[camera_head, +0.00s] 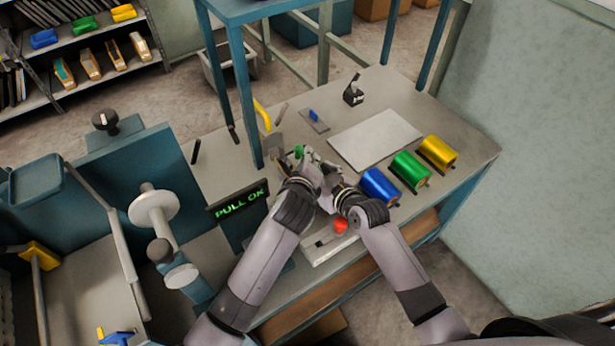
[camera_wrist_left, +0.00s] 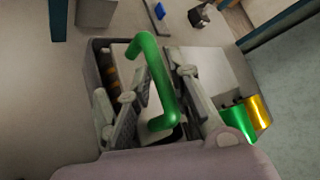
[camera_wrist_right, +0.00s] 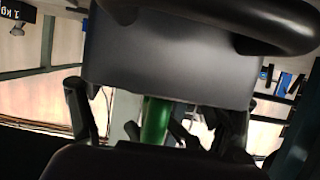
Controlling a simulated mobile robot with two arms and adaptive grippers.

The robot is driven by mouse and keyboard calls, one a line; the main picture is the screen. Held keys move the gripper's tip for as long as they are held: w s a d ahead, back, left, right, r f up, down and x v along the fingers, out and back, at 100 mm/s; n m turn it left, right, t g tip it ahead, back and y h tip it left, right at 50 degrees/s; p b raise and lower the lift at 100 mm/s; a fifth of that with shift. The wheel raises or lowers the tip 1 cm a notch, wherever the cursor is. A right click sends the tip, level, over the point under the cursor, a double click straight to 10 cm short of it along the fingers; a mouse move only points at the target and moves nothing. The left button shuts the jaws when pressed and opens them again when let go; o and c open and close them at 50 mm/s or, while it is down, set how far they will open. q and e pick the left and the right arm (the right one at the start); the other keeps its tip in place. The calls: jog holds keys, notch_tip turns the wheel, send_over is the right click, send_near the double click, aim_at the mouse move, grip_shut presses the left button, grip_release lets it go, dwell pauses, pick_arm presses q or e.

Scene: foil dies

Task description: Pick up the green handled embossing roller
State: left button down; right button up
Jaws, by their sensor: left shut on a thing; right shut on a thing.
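The green handled embossing roller shows best in the left wrist view, with its curved green handle (camera_wrist_left: 148,55) and a dark grey frame below. My left gripper (camera_wrist_left: 155,88) is shut on it, its fingers either side of the handle. In the head view only a bit of green (camera_head: 299,151) shows, at my left gripper (camera_head: 306,162). My right gripper (camera_head: 333,178) is close beside the left one and shut, seemingly on the same roller. In the right wrist view a dark block (camera_wrist_right: 165,60) and the green handle (camera_wrist_right: 155,120) lie between its fingers; the exact contact is hidden.
Blue (camera_head: 380,186), green (camera_head: 410,170) and gold (camera_head: 438,153) foil rolls lie along the bench's right side. A pale board (camera_head: 375,138) lies behind. A screen reading "PULL OK" (camera_head: 240,206) stands left of my left arm. A red knob (camera_head: 340,226) is between my arms.

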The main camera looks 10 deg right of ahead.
pick_arm(q)
jog(key=shift+a+f, duration=0.15)
pick_arm(e)
jog(key=shift+f, duration=0.15)
jog(key=shift+s+f, duration=0.1)
jog(key=shift+f, duration=0.05)
pick_arm(q)
notch_tip(320, 180, up, 11)
pick_arm(e)
jog(key=shift+f, duration=0.1)
dwell(0.6)
pick_arm(q)
jog(key=shift+w+f, duration=0.1)
pick_arm(e)
jog(key=o, duration=1.1)
jog(key=shift+c, duration=0.2)
jog(key=shift+o, duration=0.6)
pick_arm(q)
jog(key=shift+d+f, duration=0.1)
jog(key=shift+d, duration=0.1)
pick_arm(e)
jog(key=shift+r, duration=0.2)
